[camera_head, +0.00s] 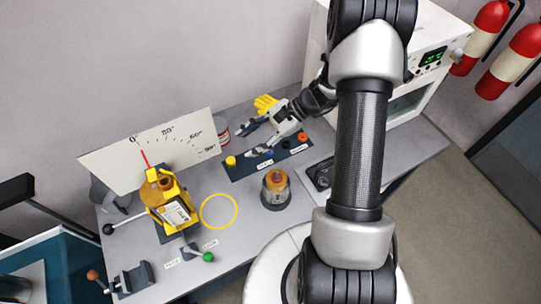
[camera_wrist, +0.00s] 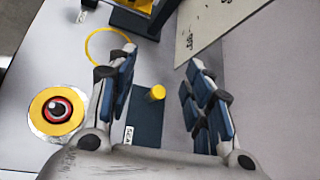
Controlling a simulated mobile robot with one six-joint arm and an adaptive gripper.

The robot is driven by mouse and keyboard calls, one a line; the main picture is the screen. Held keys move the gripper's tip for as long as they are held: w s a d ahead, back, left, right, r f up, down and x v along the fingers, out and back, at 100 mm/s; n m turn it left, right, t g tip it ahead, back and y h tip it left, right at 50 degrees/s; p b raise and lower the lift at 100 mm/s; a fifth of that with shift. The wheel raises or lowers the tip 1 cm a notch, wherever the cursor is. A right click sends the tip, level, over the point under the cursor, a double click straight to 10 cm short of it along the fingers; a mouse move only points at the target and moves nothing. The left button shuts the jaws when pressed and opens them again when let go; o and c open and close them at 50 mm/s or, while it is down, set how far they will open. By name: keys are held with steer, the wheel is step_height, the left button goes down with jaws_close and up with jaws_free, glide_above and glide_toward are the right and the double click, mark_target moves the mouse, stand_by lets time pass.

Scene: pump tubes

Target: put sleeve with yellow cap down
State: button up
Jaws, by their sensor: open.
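A sleeve with a yellow cap (camera_head: 231,161) stands upright at the left end of a dark blue rack (camera_head: 243,174) on the grey table. In the wrist view the yellow cap (camera_wrist: 156,93) shows between my fingers, over the labelled rack (camera_wrist: 147,125). My gripper (camera_head: 247,143) is open, with its two fingers spread above and behind the rack. Neither finger visibly touches the sleeve. The sleeve's lower part is hidden in the rack.
A round jar with a yellow-orange top (camera_head: 276,190) stands in front of the rack. A yellow ring (camera_head: 203,212) lies left of it. A yellow device (camera_head: 165,196) stands before the white angle scale (camera_head: 105,160). An orange piece (camera_head: 302,137) sits at the rack's right end.

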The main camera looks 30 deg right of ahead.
steer(key=s+a+r+n+g+h, duration=0.1)
steer(key=s+a+r+n+h, duration=0.2)
steer(key=s+r+n, duration=0.35)
steer(key=s+a+r+n+g+h, duration=0.1)
steer(key=s+a+r+n+h, duration=0.15)
steer(key=r, duration=0.65)
steer(key=s+r+n+t+h, duration=0.4)
steer(key=s+r+n, duration=0.3)
steer(key=s, duration=0.5)
steer(key=shift+d+r+n+h, duration=0.25)
steer(key=shift+d+n+h, duration=0.1)
steer(key=shift+n+h, duration=0.25)
